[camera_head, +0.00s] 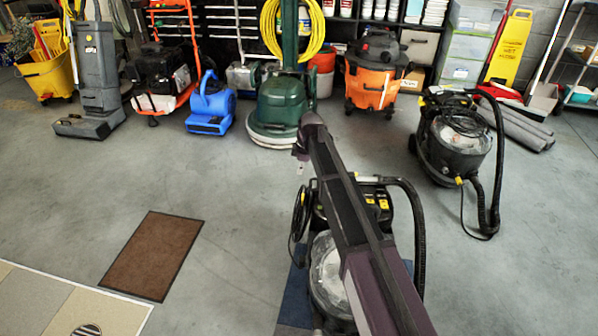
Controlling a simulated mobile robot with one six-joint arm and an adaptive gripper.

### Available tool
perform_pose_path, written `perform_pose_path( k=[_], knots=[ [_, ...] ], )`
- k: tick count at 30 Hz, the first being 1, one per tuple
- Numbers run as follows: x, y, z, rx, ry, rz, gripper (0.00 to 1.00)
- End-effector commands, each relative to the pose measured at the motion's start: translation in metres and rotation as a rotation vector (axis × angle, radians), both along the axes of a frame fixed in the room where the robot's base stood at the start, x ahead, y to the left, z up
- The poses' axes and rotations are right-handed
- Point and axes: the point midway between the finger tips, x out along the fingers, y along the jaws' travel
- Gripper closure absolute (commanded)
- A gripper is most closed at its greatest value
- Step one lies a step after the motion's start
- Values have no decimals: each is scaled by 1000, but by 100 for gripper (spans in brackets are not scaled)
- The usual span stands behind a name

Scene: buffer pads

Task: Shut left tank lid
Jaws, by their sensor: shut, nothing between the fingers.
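Two black tank machines with clear domes and black hoses stand on the floor. The left tank machine (376,200) is low in the middle, largely hidden behind my arm. Its clear dome (326,268) shows just left of the arm; I cannot tell whether this is the lid or how far open it is. The right tank machine (447,150) stands farther back, its clear top in plain view. My gripper (301,160) hangs small at the arm's far end, shut and empty. In the picture it is above the left machine, apart from it.
A brown mat (152,255) lies on the open floor at left. A blue blower (210,104), a green floor machine (280,105) and an orange vacuum (374,75) line the back. Grey rolls (515,125) lie at right. A hose (419,235) arches right of the left machine.

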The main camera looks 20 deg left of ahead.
Motion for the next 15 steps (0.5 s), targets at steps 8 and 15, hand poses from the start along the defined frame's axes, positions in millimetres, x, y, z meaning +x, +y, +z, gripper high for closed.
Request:
perform_pose_path(
  k=[8,15],
  knots=[
    [0,3,-24,0,0,0,100],
    [0,6,-43,0,0,-1,100]
  ],
)
